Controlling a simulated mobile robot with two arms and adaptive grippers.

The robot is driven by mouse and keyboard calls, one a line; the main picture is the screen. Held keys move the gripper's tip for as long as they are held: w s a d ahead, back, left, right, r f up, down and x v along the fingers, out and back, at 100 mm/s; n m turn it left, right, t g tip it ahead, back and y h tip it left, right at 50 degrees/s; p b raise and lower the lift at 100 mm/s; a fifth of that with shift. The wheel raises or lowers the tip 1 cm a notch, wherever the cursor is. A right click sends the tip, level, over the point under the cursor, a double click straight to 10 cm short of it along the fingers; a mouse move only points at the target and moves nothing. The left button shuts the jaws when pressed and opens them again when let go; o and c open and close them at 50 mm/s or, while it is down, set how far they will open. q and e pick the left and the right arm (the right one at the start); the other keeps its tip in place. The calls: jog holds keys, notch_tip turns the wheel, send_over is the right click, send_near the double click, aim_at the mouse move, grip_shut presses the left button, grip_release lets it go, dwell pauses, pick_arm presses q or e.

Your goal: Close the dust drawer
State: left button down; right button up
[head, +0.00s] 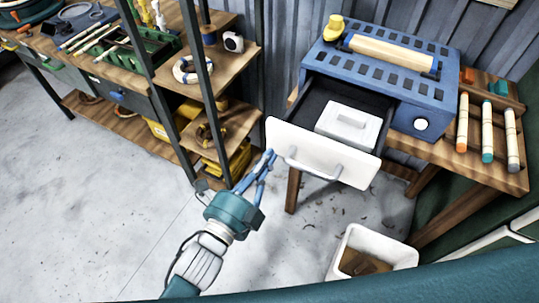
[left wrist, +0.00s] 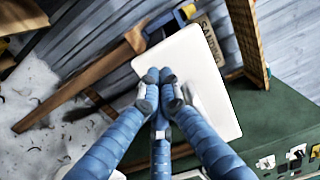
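The dust drawer (head: 312,148) is pulled out of the blue sanding machine (head: 375,80). Its white front has a grey bar handle (head: 318,172), and a white lidded box (head: 348,127) sits inside it. My left gripper (head: 270,156) is at the left end of the drawer front, on its outer side, left of the handle. In the left wrist view, its blue fingers (left wrist: 160,77) are drawn together at the tips, with nothing seen between them, before the white front (left wrist: 205,75). I cannot tell whether they touch it. My right gripper is not in view.
The machine stands on a wooden table (head: 455,160) with several colour-ended rods at its right. A white bin (head: 372,255) stands on the floor below. A shelf rack (head: 215,80) is at the left.

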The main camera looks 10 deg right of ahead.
pick_arm(q)
jog(key=shift+x, duration=0.75)
jog(key=shift+w, duration=0.1)
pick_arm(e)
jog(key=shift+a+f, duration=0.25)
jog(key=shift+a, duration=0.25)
pick_arm(q)
jog(key=shift+w+d, duration=0.1)
jog(key=shift+d, duration=0.05)
